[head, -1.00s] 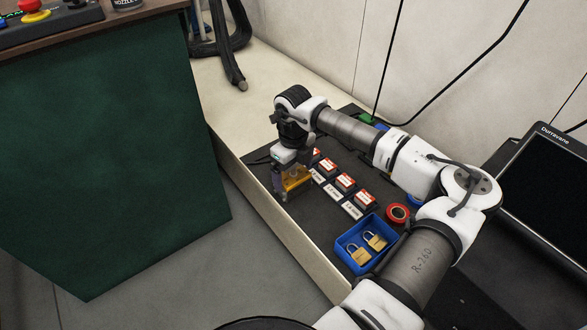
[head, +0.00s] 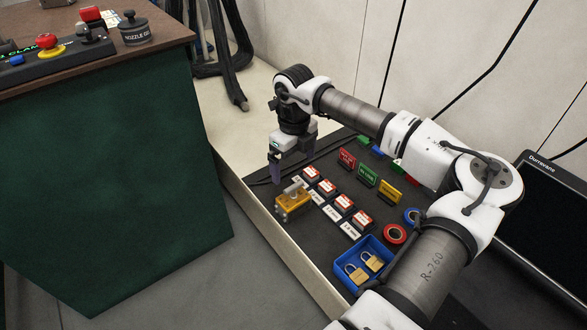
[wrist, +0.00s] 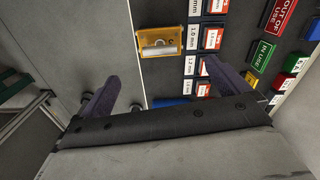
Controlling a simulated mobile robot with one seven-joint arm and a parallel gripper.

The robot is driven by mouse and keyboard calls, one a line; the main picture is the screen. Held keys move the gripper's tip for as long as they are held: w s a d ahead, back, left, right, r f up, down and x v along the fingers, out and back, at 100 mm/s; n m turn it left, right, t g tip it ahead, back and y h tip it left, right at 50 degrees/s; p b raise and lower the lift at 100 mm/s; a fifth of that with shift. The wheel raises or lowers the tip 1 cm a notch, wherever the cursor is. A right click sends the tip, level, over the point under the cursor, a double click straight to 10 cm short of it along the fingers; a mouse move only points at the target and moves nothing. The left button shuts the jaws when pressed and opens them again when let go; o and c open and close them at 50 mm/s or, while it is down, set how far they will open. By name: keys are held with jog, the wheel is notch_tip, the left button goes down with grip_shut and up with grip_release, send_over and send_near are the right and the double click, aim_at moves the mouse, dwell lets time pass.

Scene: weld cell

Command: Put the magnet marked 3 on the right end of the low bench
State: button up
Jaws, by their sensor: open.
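A yellow-orange block with a grey bar handle, apparently the magnet (head: 293,204), rests near the front edge of the dark mat on the low bench (head: 272,238). I cannot read a number on it. It also shows in the wrist view (wrist: 165,52), beyond my fingertips. My gripper (head: 292,168) is open and empty, above and behind the magnet in the head view, clear of it. Both fingers show in the wrist view (wrist: 158,80) with nothing between them.
Red-and-white boxes (head: 343,204) with white labels stand in a row beside the magnet. A blue tray (head: 345,275) holds two padlocks. Tape rolls (head: 395,234) and coloured signs (head: 367,176) stand nearby. A green-sided cabinet (head: 110,170) is left; a monitor (head: 550,215) is right.

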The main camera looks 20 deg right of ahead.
jog(key=shift+r, duration=0.35)
